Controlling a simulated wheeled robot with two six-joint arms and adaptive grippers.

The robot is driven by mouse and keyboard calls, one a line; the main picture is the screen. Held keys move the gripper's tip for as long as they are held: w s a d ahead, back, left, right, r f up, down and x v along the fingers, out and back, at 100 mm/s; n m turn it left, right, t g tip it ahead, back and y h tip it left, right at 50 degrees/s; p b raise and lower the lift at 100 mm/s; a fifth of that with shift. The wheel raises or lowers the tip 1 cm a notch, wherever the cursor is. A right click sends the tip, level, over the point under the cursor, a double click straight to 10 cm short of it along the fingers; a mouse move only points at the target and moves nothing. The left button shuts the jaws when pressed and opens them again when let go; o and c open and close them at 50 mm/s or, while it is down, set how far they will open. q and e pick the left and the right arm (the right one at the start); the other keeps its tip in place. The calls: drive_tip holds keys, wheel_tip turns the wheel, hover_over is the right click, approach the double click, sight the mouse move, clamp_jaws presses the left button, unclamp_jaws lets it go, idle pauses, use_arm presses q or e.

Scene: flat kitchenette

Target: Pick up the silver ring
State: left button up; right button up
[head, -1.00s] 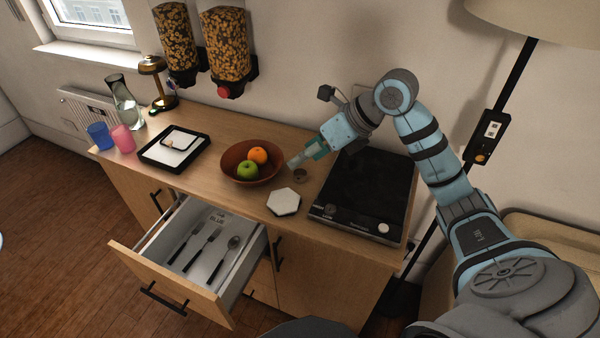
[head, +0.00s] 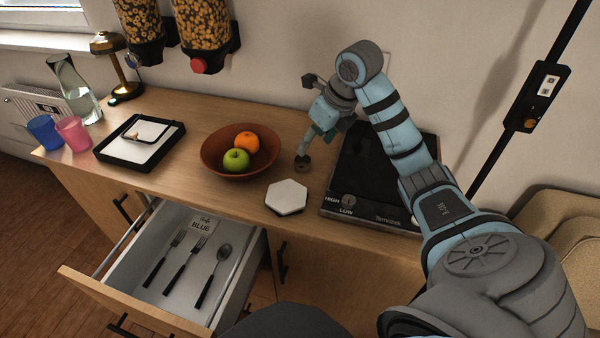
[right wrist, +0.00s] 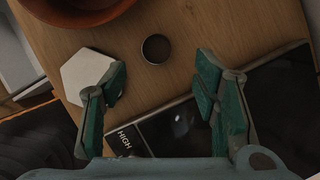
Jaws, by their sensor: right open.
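The silver ring is a small dark round band (right wrist: 143,50) lying on the wooden counter in the right wrist view, between the bowl and the hob. In the head view the ring (head: 303,168) sits just right of the fruit bowl, partly behind my fingertips. My right gripper (head: 308,150) points down over it. In the right wrist view my right gripper (right wrist: 161,72) has its two teal fingers wide apart and nothing between them. The ring lies just beyond the fingertips, apparently untouched. My left gripper is not in view.
A white hexagonal coaster (head: 286,197) lies in front of the ring. A brown bowl (head: 212,163) holds an apple and an orange. The black hob (head: 375,185) is on the right. A black-rimmed tray (head: 108,156) is further left. An open cutlery drawer (head: 130,290) juts out below.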

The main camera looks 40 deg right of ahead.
sight(303, 157)
drive_tip(key=x, duration=0.3)
drive_tip(key=shift+s, duration=0.1)
drive_tip(key=x, duration=0.2)
drive_tip(key=b+x, duration=0.1)
drive_tip(key=x, duration=0.2)
drive_tip(key=shift+a, duration=0.25)
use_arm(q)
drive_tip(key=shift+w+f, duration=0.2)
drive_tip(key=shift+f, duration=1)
use_arm(e)
drive_tip(key=shift+r, duration=0.1)
drive_tip(key=c, duration=1)
drive_tip(key=shift+r, duration=0.15)
drive_tip(key=shift+c, duration=0.2)
